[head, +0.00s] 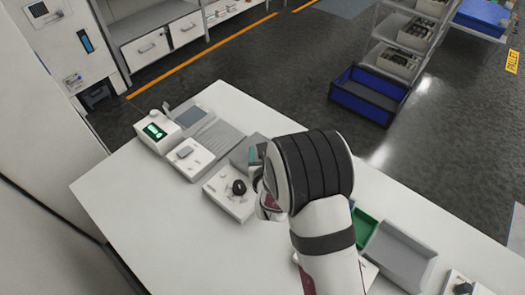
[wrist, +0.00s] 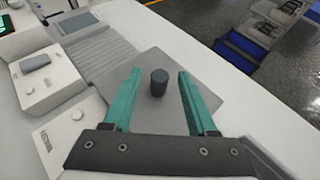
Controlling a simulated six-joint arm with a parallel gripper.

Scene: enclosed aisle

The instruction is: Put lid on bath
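A flat grey plate with a dark upright knob, which looks like the lid (wrist: 195,88), lies on the table in the wrist view. Its knob (wrist: 158,82) shows between the two teal fingers of my gripper (wrist: 159,76). The fingers are spread apart with a gap on each side of the knob, so my gripper is open and empty. In the head view the lid (head: 243,150) is partly hidden behind my wrist, and one teal fingertip shows beside it. I cannot tell for sure which thing is the bath.
A white box with a black knob (head: 239,187) sits just left of my gripper. A device with a green display (head: 155,131) and a white box (head: 188,157) stand farther left. A grey tray (head: 398,257) and green tray (head: 364,226) lie right of my arm. The front-left table is clear.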

